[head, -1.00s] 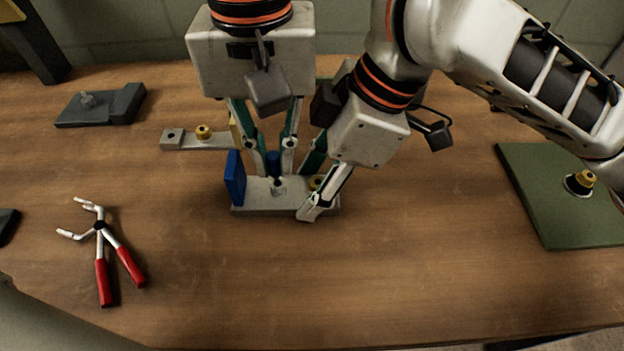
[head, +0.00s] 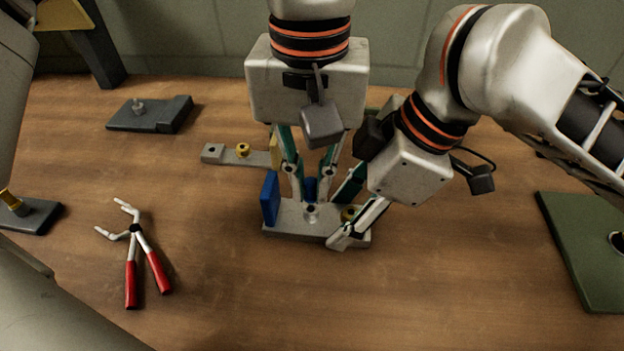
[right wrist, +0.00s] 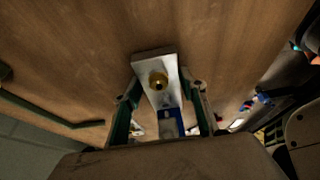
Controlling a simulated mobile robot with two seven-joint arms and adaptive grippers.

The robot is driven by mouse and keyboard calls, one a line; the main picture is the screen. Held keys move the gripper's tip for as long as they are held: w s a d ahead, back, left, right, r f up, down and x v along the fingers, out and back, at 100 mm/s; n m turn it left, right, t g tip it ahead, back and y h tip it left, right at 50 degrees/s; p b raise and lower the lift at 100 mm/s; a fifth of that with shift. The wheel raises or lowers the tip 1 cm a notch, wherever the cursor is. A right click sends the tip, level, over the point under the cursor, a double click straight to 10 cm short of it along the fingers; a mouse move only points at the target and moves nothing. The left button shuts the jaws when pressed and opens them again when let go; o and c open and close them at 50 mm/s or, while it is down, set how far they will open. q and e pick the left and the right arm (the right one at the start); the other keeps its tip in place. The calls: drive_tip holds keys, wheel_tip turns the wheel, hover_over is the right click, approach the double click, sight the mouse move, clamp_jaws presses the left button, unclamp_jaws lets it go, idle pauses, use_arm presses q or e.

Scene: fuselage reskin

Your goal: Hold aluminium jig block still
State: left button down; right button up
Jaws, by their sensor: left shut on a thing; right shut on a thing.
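The aluminium jig block (head: 285,222) is a flat grey bar on the wooden table, with a blue upright plate (head: 270,198) at its left end and a yellow-ringed hole near its right end. My right gripper (head: 352,215) is shut across the right part of the block, its near finger against the front edge. The right wrist view shows the block (right wrist: 150,68) between its two fingers. My left gripper (head: 311,195) points down over the block's middle, shut on a small blue piece (head: 310,186) above a silver stud. The far right finger is partly hidden.
Red-handled pliers (head: 140,255) lie at front left. A grey bar with a yellow bush (head: 225,154) lies behind the block. A dark block (head: 150,116) is at back left, a green plate (head: 585,250) at right. The front middle is clear.

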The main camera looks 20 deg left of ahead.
use_arm(q)
drive_tip(key=shift+f, duration=1.2)
idle(0.7)
drive_tip(key=c, duration=2)
unclamp_jaws()
drive_tip(key=shift+r, duration=0.1)
drive_tip(key=shift+r, duration=2.45)
use_arm(e)
drive_tip(key=o, duration=1.6)
drive_tip(key=shift+c, duration=0.2)
